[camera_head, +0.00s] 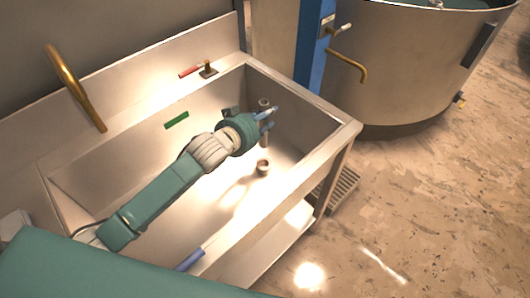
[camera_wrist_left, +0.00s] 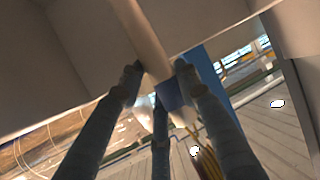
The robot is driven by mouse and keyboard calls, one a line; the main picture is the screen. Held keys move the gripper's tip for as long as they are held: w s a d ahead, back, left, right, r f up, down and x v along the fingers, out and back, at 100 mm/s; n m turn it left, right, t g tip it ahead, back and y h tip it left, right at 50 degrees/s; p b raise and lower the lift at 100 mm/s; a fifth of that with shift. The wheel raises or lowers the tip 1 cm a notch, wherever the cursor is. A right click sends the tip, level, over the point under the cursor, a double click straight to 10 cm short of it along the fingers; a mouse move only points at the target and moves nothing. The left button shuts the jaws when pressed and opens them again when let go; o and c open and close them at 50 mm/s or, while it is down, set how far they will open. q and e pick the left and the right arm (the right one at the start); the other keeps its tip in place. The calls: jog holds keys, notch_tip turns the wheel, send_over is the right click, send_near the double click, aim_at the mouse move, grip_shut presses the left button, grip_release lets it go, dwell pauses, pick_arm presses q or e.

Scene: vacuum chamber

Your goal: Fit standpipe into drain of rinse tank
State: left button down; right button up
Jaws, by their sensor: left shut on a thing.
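The rinse tank (camera_head: 110,188) is a rectangular metal basin in the head view. My left gripper (camera_head: 266,118) reaches over it from the left and is shut on the standpipe (camera_head: 264,139), a slim pale tube that looks roughly upright. In the left wrist view the standpipe (camera_wrist_left: 145,38) runs up from between the fingers of my left gripper (camera_wrist_left: 158,73). The drain (camera_head: 263,167) is a short round collar on the tank floor. The standpipe's lower end appears above the drain in the picture; the exact gap is unclear. My right gripper is not in view.
A brass spout (camera_head: 76,88) and a red-handled valve (camera_head: 191,70) are at the tank's back ledge. A green strip (camera_head: 176,120) marks the back wall. A blue post (camera_head: 311,45) and a large round vat (camera_head: 415,65) stand behind. The floor at right is clear.

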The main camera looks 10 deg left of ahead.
aim_at(266, 147)
pick_arm(q)
notch_tip(266, 147, down, 10)
jog(key=shift+r, duration=0.1)
jog(key=shift+f+b, duration=0.3)
jog(key=shift+f, duration=2.05)
jog(key=c, duration=1.3)
grip_release()
jog(key=shift+o, duration=0.2)
